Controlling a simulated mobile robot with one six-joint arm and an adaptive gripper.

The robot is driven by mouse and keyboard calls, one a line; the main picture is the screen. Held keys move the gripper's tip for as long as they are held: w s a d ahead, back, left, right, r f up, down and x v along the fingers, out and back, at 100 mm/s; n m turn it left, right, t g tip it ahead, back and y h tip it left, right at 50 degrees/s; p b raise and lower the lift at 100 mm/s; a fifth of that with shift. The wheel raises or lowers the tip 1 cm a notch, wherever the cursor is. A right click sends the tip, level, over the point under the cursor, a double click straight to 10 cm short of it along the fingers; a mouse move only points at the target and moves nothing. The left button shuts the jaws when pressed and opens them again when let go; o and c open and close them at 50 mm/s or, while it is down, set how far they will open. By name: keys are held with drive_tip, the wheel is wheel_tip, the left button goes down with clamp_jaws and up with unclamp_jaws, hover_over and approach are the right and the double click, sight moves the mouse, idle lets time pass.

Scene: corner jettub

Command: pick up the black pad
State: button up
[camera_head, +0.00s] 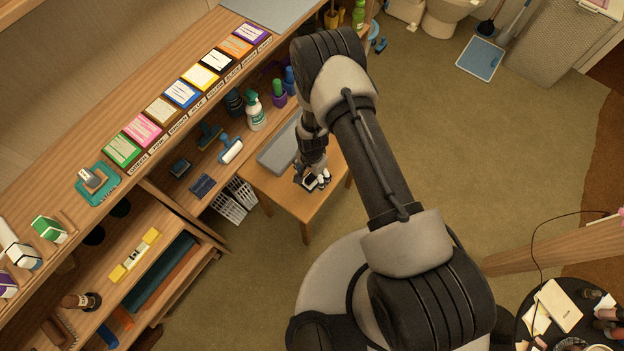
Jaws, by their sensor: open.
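A black pad (218,60) with a white face lies in the row of coloured pads along the wooden counter, between a yellow pad (200,77) and an orange pad (235,46). My gripper (314,182) is open and points down over the small wooden table, well below and to the right of that row. A small dark patch shows at its fingers; I cannot tell whether it is part of the gripper or a separate thing beneath it. My arm hides part of the small table.
The small wooden table (293,201) carries a grey tray (279,153) beside my gripper. Bottles, including a white and green one (254,112), and rollers (230,149) stand on the shelf below the counter. Open floor (470,150) lies to the right.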

sight(312, 175)
wheel_tip(312, 175, down, 2)
drive_tip(key=shift+f, duration=0.1)
drive_tip(key=shift+c, duration=0.5)
drive_tip(key=c, duration=1)
drive_tip(key=shift+c, duration=0.2)
wheel_tip(312, 175, up, 20)
drive_tip(key=p, duration=0.5)
